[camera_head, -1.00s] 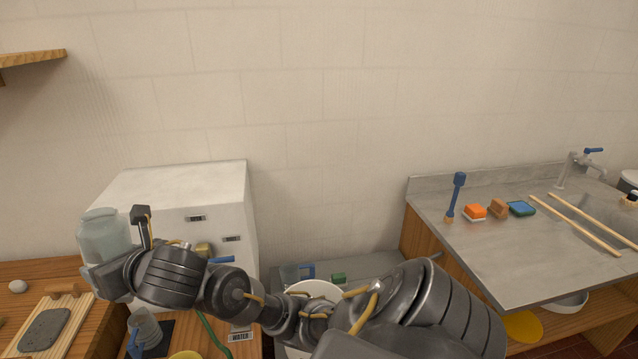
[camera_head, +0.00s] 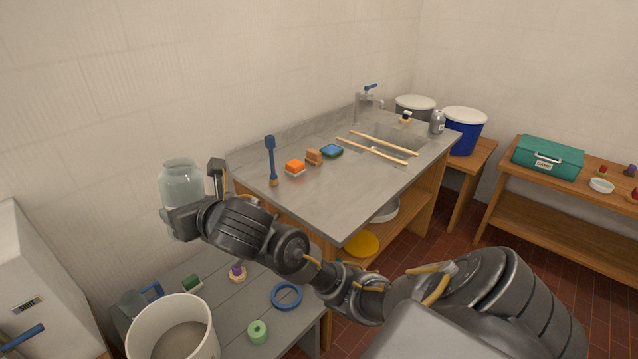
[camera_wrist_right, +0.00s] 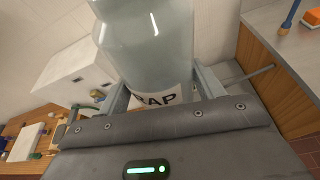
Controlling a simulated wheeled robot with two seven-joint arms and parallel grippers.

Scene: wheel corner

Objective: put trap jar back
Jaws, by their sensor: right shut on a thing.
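The trap jar (camera_head: 182,183) is a clear, pale glass jar held upright in my right gripper (camera_head: 186,215), left of the sink counter in the head view. In the right wrist view the jar (camera_wrist_right: 150,45) stands between the two fingers of my right gripper (camera_wrist_right: 150,95), with a white label ending in "RAP" on its lower part. The right gripper is shut on the jar, which is in the air above the low grey bench. The jar's base is partly hidden by the gripper. My left gripper is not in view.
The grey sink counter (camera_head: 300,213) holds a blue brush, sponges and two wooden rods. The low grey bench (camera_head: 240,306) carries a white bucket (camera_head: 172,328), a blue ring (camera_head: 287,296) and small items. A wooden table (camera_head: 565,210) with a teal case (camera_head: 547,157) stands at right.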

